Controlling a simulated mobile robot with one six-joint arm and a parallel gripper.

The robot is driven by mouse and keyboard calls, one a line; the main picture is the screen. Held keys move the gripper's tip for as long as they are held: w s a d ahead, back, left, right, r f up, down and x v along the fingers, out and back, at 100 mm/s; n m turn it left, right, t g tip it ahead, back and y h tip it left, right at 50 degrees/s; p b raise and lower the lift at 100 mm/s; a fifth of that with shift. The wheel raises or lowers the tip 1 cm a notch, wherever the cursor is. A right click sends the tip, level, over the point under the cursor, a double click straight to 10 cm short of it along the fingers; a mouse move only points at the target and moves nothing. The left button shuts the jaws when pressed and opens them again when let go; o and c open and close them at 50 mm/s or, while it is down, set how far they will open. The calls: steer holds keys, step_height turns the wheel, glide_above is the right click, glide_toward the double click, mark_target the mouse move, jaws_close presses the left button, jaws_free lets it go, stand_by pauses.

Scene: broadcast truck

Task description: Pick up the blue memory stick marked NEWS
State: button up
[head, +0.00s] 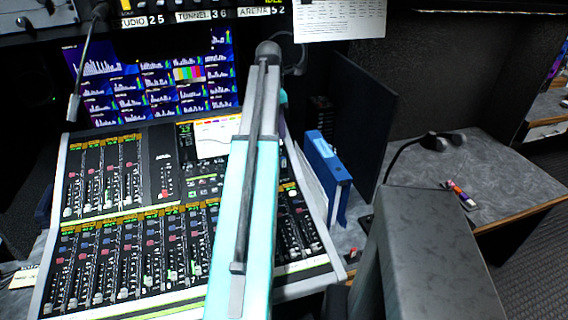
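I cannot make out a blue memory stick marked NEWS. A small multicoloured item or cluster (461,195), with pink, yellow and purple on it, lies on the grey desk (510,180) at the right. It is too small to tell what it is or to read any marking. My pale blue arm link rises through the middle of the head view and hides part of the mixing console (110,235). My gripper does not show, so I cannot tell its state.
A blue binder (325,165) and papers stand right of the console, by a dark upright panel (362,120). A dark gooseneck device (440,139) is on the right desk. Screens (150,80) are behind the console. The right desk's surface is mostly clear.

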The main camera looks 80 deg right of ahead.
mark_target(283, 158)
steer(key=shift+w+f, duration=0.1)
steer(key=shift+f, duration=0.05)
steer(key=shift+s+d+f+p, duration=0.15)
steer(key=shift+f+p, duration=0.15)
steer(key=shift+f, duration=1.1)
steer(key=shift+s+a+f+p, duration=0.15)
steer(key=shift+f+p, duration=0.2)
steer(key=shift+f, duration=1)
steer(key=shift+s+d+f+p, duration=0.15)
steer(key=shift+f+p, duration=0.15)
steer(key=shift+f, duration=1.1)
steer(key=shift+f, duration=0.15)
steer(key=shift+s+a+f+p, duration=0.1)
steer(key=shift+a+f+p, duration=0.05)
steer(key=shift+f+p, duration=0.4)
steer(key=shift+a+f+p, duration=0.1)
steer(key=shift+f+p, duration=0.25)
steer(key=shift+f, duration=0.3)
steer(key=shift+s+d+f+p, duration=0.15)
steer(key=shift+f+p, duration=0.15)
steer(key=shift+f, duration=0.95)
jaws_close()
